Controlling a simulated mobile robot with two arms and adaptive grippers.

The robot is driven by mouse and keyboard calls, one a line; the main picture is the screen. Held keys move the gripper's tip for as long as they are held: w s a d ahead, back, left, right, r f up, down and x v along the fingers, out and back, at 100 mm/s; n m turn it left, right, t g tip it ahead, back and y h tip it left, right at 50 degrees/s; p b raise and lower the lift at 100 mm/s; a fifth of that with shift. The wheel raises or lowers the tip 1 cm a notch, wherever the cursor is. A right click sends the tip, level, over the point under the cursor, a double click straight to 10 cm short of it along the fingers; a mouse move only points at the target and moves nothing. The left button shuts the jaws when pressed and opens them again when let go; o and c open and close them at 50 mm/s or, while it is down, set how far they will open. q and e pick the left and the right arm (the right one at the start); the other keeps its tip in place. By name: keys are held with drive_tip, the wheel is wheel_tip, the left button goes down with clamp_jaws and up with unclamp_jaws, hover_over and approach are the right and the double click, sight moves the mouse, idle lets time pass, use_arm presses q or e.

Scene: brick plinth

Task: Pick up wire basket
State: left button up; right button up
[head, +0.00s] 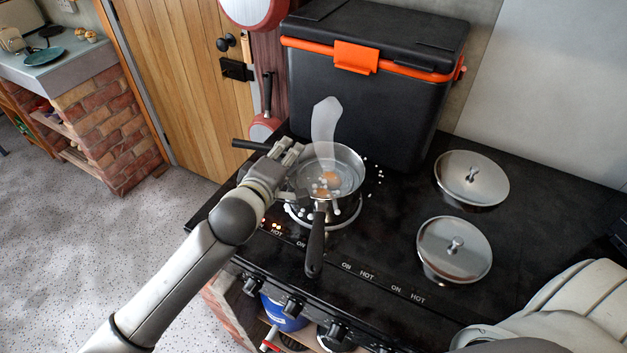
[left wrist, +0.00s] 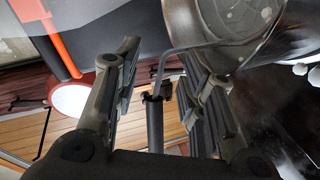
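A second black handle (head: 248,145) sticks out to the left behind my left gripper (head: 289,168). In the left wrist view this dark handle (left wrist: 155,122) joins a bent metal rod at a rounded shiny vessel (left wrist: 225,35). I take it for the wire basket's handle, but no mesh can be made out. My left gripper (left wrist: 158,88) is open, with the handle between its fingers and a gap visible. My right gripper is out of view.
A black cooler box (head: 370,95) with an orange latch stands behind the pan. Two metal lids (head: 472,178) (head: 455,250) lie on the right of the black stove top (head: 390,215). Red-bottomed pans (head: 262,128) hang at the back. Steam rises over the saucepan.

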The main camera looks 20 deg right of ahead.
use_arm(q)
drive_tip(key=shift+c, duration=0.3)
clamp_jaws()
drive_tip(key=shift+r, duration=0.15)
